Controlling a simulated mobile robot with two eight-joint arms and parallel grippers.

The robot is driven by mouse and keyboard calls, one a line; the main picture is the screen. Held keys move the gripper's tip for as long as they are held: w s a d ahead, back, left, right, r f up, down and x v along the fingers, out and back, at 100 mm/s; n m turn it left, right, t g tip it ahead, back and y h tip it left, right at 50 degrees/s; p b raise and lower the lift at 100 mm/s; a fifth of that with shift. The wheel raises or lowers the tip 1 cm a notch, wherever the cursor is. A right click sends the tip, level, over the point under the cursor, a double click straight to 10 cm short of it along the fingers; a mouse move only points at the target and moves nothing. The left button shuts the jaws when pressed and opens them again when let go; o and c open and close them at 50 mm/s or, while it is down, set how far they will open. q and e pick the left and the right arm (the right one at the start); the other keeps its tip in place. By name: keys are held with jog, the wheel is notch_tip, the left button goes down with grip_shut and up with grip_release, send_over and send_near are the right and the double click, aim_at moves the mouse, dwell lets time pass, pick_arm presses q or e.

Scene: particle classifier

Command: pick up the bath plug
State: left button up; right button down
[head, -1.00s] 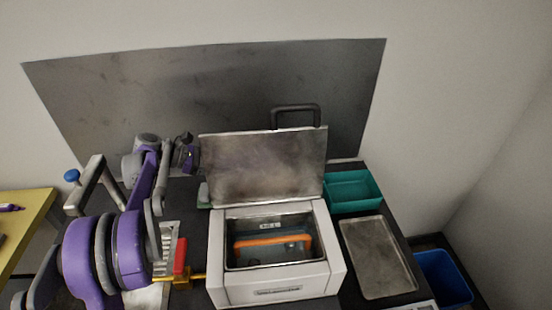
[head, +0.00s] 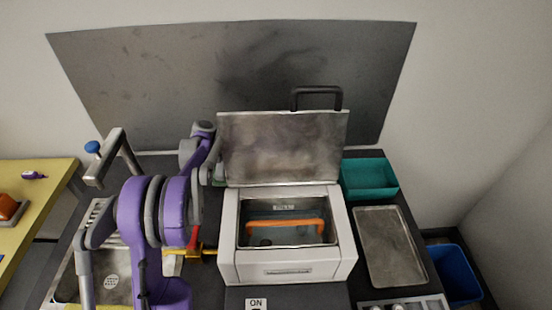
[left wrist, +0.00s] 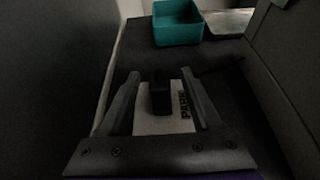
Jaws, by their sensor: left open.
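In the left wrist view, a dark upright block, which looks like the bath plug (left wrist: 160,98), stands on a pale pad (left wrist: 183,123) with dark lettering reading "PARK". My left gripper (left wrist: 160,82) is open, with one finger on each side of the block; I cannot tell whether either finger touches it. In the head view my left arm reaches behind the raised metal lid (head: 283,150) of the white bath (head: 290,272), and the lid hides the gripper and plug. My right gripper is not in view.
An orange handle (head: 285,226) lies inside the open bath. A teal bin (head: 370,180) and metal tray (head: 392,250) are right of it. A yellow valve pipe (head: 208,251) is at the left, near a tap with a blue knob (head: 92,147). A blue bin (head: 455,272) stands lower right.

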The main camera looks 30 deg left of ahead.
pick_arm(q)
jog(key=shift+w+d+f, duration=0.15)
jog(key=shift+w+d, duration=0.05)
jog(key=shift+d, duration=0.05)
grip_shut()
jog(key=shift+r, duration=0.2)
